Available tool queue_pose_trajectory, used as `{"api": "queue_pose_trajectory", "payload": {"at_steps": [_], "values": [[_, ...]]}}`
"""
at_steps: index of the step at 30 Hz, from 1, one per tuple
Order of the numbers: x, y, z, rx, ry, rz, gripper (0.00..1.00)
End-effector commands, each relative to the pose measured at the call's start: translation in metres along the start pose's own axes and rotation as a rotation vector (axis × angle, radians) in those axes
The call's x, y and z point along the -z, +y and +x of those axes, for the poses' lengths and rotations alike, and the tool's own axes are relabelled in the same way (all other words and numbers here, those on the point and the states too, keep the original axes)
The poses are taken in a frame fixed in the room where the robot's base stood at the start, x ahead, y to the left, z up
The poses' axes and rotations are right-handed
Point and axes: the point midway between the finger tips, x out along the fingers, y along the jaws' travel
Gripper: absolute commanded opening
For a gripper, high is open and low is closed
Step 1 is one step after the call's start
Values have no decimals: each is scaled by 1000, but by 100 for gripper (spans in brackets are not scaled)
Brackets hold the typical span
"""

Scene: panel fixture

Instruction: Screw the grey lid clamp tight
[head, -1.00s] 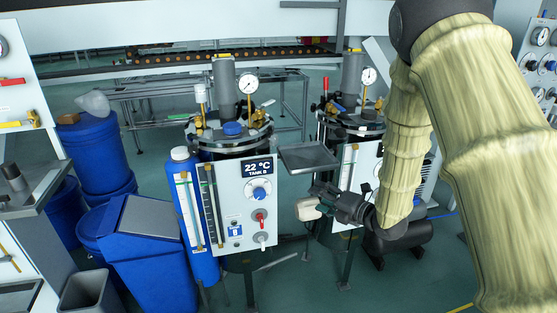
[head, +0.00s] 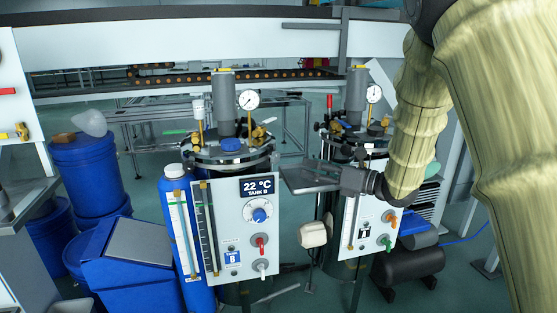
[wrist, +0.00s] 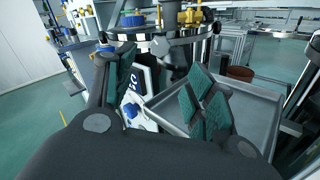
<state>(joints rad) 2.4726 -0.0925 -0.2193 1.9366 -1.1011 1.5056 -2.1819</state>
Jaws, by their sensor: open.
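Tank B (head: 232,165) stands at the centre of the head view, with a round metal lid, a blue cap (head: 231,144) and a grey cylinder on top. Its lid rim (wrist: 170,36) is ahead of my gripper at the top of the wrist view. I cannot pick out the grey lid clamp for certain among the small fittings on the rim. My gripper (wrist: 163,92) is open and empty, its green-padded fingers spread apart. In the head view it is right of Tank B, in front of the metal tray, with its fingertips hard to make out.
A flat metal tray (head: 300,182) sits between the two tanks, close to my right finger in the wrist view (wrist: 255,115). A second tank's panel (head: 372,228) is to the right. A pressure gauge (head: 248,100) rises above Tank B's lid. Blue bins (head: 138,265) stand left.

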Motion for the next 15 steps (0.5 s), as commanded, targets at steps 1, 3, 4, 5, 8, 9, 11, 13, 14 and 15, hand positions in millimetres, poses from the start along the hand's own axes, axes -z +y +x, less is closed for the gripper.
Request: {"api": "queue_pose_trajectory", "payload": {"at_steps": [1, 3, 4, 5, 8, 9, 11, 13, 14, 15], "values": [[-1, 1, 1, -6, 0, -13, 54], [-2, 3, 6, -12, 1, -21, 54], [-2, 3, 8, -14, 2, -22, 54], [-2, 4, 12, -15, 3, -22, 54], [-1, 5, 26, -20, 4, -22, 54], [0, 6, 32, -20, 4, -22, 54], [0, 6, 42, -20, 5, -22, 54], [0, 6, 54, -21, 5, -21, 54], [0, 6, 59, -20, 5, -21, 54], [0, 6, 65, -19, 4, -20, 54]]}}
